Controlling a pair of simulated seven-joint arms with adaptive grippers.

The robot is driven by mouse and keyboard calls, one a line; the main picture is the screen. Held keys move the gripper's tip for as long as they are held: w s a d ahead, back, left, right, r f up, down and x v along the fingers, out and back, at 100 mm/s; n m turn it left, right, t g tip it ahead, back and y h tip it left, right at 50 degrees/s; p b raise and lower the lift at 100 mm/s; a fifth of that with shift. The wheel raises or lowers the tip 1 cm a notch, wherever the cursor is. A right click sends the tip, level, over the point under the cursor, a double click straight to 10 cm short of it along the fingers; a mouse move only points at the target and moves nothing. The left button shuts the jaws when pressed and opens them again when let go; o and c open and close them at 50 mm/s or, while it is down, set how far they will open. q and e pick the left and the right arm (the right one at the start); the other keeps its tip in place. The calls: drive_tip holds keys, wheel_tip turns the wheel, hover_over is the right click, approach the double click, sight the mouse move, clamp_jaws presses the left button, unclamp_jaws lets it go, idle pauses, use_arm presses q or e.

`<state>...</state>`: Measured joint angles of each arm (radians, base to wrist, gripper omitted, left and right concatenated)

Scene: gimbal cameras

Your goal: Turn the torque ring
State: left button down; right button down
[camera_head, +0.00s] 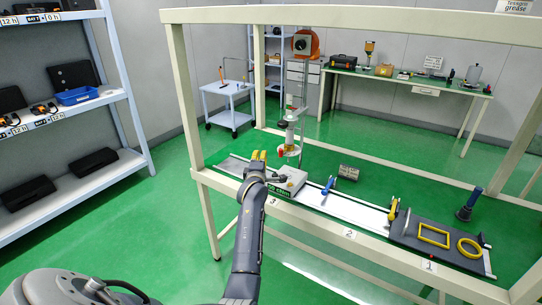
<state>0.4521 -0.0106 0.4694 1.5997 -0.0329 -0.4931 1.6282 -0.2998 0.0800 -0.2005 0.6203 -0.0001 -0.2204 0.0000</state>
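An upright clear-and-amber device with a pale ring-like base (290,149) stands or hangs over the bench, behind a white block with a green "20 cNm" sign (278,191). I cannot tell for sure which part is the torque ring. A flat yellow ring (469,248) lies on the dark plate at the right. My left gripper (259,155) reaches up from the bottom, its yellow fingertips left of the upright device and close together. Whether they are open or shut is unclear, and no held object shows. My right gripper is out of view.
The bench's cream front rail (340,235) and posts (188,90) frame the work area. A blue-handled tool (328,186), a silver cylinder (348,172), a yellow clamp (393,211) and a yellow square frame (434,235) lie to the right. Shelves (60,105) stand left.

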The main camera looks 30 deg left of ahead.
sight(286, 149)
use_arm(q)
drive_tip(key=shift+w+d, duration=0.65)
drive_tip(key=shift+w, duration=0.25)
drive_tip(key=shift+w+d, duration=0.6)
drive_tip(key=shift+w, duration=0.25)
